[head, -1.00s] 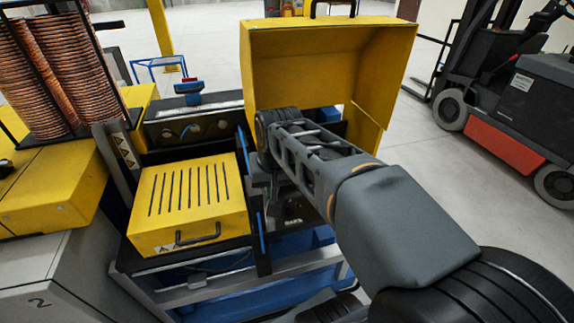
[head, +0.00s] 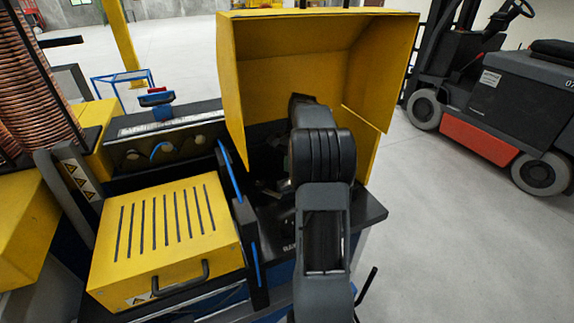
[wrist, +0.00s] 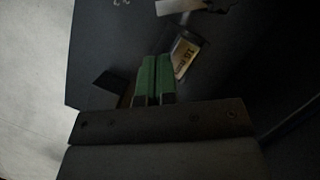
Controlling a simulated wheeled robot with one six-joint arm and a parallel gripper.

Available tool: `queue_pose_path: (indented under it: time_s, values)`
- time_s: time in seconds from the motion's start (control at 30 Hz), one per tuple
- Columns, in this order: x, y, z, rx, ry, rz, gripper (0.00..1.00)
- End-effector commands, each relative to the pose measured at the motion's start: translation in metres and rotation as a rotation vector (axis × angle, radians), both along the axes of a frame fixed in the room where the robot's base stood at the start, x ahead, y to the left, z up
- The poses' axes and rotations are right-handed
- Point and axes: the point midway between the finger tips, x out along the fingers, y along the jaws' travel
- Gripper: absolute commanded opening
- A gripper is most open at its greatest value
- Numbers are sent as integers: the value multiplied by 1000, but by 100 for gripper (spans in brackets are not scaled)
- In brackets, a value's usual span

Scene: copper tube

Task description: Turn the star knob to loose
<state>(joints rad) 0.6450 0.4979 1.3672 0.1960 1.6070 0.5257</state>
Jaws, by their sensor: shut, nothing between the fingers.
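My gripper's green fingers (wrist: 153,80) are together and empty in the wrist view, over a dark machine surface (wrist: 95,45). A small pale label (wrist: 186,54) with print too blurred to read lies just right of the fingertips. I cannot make out the star knob in either view; it may be hidden by my gripper or in the shadow. In the head view my arm reaches into the open yellow hood (head: 290,60), and its links hide the gripper and what is in front of it.
A slotted yellow cover (head: 165,235) with a black handle is left of my arm. A copper coil stack (head: 35,85) stands at the far left. A forklift (head: 490,110) is at the right, with clear floor (head: 450,240) in front of it.

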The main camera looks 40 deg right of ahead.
Motion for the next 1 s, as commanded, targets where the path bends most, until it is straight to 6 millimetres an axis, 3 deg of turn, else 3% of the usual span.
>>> queue_pose_path:
  time_s: [0.2, 0.43, 1.0]
  values:
    - [-5, 14, -32, 0, 0, 3, 0]
    - [-8, 24, -57, 0, 0, 5, 0]
    - [-9, 27, -66, -1, -2, 6, 0]
